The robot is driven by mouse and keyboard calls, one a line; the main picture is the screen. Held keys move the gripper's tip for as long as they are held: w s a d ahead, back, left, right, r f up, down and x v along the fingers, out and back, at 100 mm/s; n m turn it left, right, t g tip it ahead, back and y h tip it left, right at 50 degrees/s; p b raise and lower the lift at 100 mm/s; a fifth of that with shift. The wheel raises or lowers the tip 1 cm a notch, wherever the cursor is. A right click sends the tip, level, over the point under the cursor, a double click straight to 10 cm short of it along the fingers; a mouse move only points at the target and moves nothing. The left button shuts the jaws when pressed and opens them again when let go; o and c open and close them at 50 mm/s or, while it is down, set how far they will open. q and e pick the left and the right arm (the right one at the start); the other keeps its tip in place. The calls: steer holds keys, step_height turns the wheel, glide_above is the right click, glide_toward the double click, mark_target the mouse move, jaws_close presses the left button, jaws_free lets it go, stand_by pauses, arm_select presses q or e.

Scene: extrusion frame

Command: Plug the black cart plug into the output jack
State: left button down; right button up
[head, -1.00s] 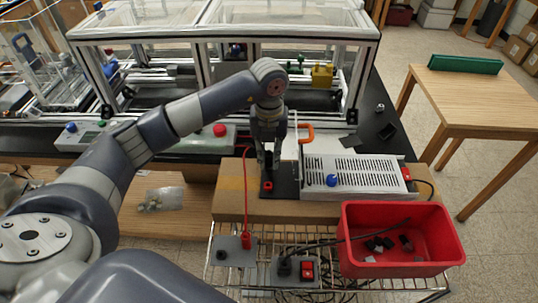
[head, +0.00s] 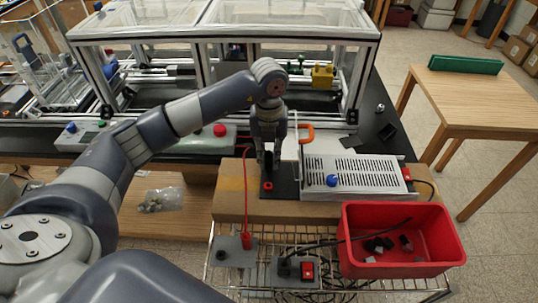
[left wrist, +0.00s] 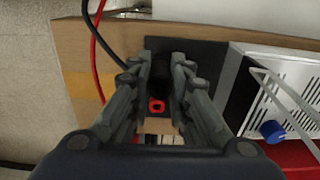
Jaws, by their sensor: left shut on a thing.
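My left gripper (head: 268,160) points down over the black jack panel (head: 283,187) at the left end of the silver vented unit. In the left wrist view its fingers (left wrist: 161,85) are shut on the dark black cart plug (left wrist: 160,68), which barely stands out against the panel. A red jack (head: 268,186) shows on the panel just in front of the fingers and in the left wrist view (left wrist: 156,105). The output jack under the plug is hidden by the gripper, and I cannot tell whether the plug is in it. My right gripper is not in view.
The vented unit (head: 355,172) with a blue knob sits on a brown board. A red plug (head: 246,240) stands in a grey plate on the wire cart, beside a red switch (head: 308,270). A red bin (head: 400,265) is at right. Red and black cables run left of the gripper.

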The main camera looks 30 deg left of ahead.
mark_target(269, 153)
arm_select(q)
steer(key=shift+f+b, duration=0.4)
steer(key=shift+f, duration=0.1)
stand_by(0.4)
steer(key=c, duration=1.4)
jaws_free()
step_height(269, 153, up, 12)
